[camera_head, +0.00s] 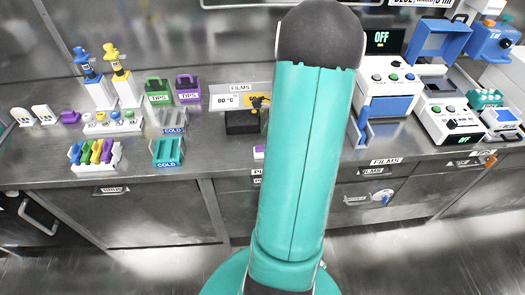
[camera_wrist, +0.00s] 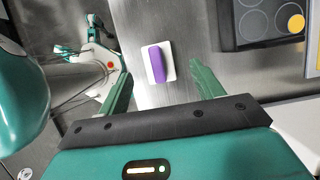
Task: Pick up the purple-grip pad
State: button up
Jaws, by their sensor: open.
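The purple-grip pad (camera_wrist: 169,74) is a small white pad with a purple bar-like grip on top. It lies on the steel counter near the upper middle of the wrist view. In the head view, a small white and purple piece, apparently the same pad (camera_head: 259,153), shows by the counter's front edge just left of my arm. My gripper (camera_wrist: 162,69) has its two green fingers spread apart, one on each side of the pad in the picture. Nothing is between them in their grasp. The gripper is hidden behind my arm in the head view.
A dark tray with round wells, one yellow (camera_wrist: 296,23), lies right of the pad. In the head view, a black device (camera_head: 241,122) stands behind it, with racks and a purple TIPS box (camera_head: 187,95) leftward. White instruments (camera_head: 388,90) stand right. Bare counter surrounds the pad.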

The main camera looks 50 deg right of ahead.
aim_at(263, 146)
jog(key=x, duration=0.4)
jog(key=shift+a, duration=0.2)
jog(key=c, duration=1.1)
jog(key=shift+r, duration=0.15)
jog(key=shift+c, duration=0.3)
jog(key=shift+r, duration=0.55)
jog(key=s+a+r, duration=0.9)
jog(key=a+r, duration=0.1)
jog(key=r, duration=0.1)
jog(key=shift+a+r, duration=0.3)
jog(key=shift+r, duration=0.05)
jog(key=shift+s, duration=0.15)
